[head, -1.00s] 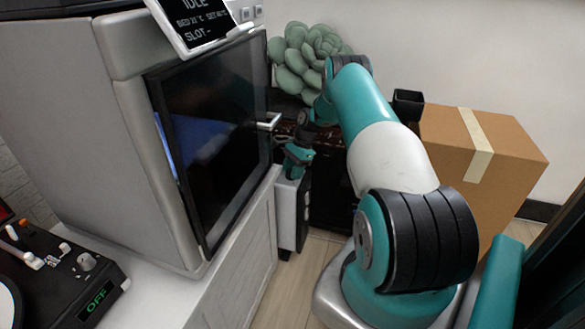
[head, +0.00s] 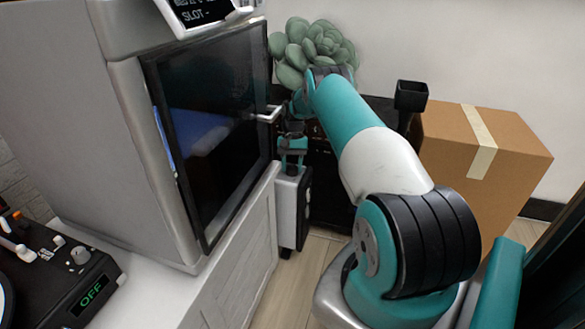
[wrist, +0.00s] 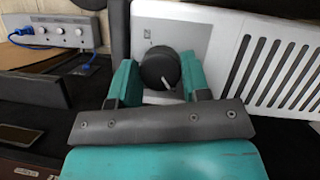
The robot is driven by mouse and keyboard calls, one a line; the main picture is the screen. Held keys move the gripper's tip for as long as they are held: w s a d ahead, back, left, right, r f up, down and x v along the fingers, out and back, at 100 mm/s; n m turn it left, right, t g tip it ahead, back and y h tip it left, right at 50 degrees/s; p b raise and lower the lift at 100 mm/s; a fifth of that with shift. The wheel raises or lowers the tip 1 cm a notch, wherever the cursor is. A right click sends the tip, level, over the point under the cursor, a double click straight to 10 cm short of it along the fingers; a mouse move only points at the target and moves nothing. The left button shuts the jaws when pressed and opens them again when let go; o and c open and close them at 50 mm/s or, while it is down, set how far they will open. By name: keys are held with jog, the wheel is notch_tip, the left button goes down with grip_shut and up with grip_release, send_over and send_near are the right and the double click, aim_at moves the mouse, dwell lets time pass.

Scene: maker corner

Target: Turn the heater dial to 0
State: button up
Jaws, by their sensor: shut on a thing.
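The heater (head: 288,212) is a narrow white and dark unit on the floor beside the cabinet. In the wrist view its pale top panel (wrist: 190,40) and white slotted grille (wrist: 275,65) show. The heater dial (wrist: 158,66) is a round black knob with a white pointer mark, which points toward the lower right in that view. My gripper (wrist: 158,78) has its teal fingers on either side of the dial and is shut on it. In the head view my gripper (head: 292,165) points down onto the heater's top. Scale numbers around the dial cannot be read.
A large grey machine with a dark glass door (head: 215,130) and a protruding handle (head: 268,114) stands close left of my gripper. A cardboard box (head: 490,150) is at right. A grey box with knobs and a blue cable (wrist: 50,32) shows in the wrist view.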

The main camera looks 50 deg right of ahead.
jog(key=n+g+h, duration=0.1)
jog(key=n, duration=0.3)
jog(key=shift+a, duration=0.15)
jog(key=shift+n, duration=0.3)
dwell(0.3)
jog(key=o, duration=0.9)
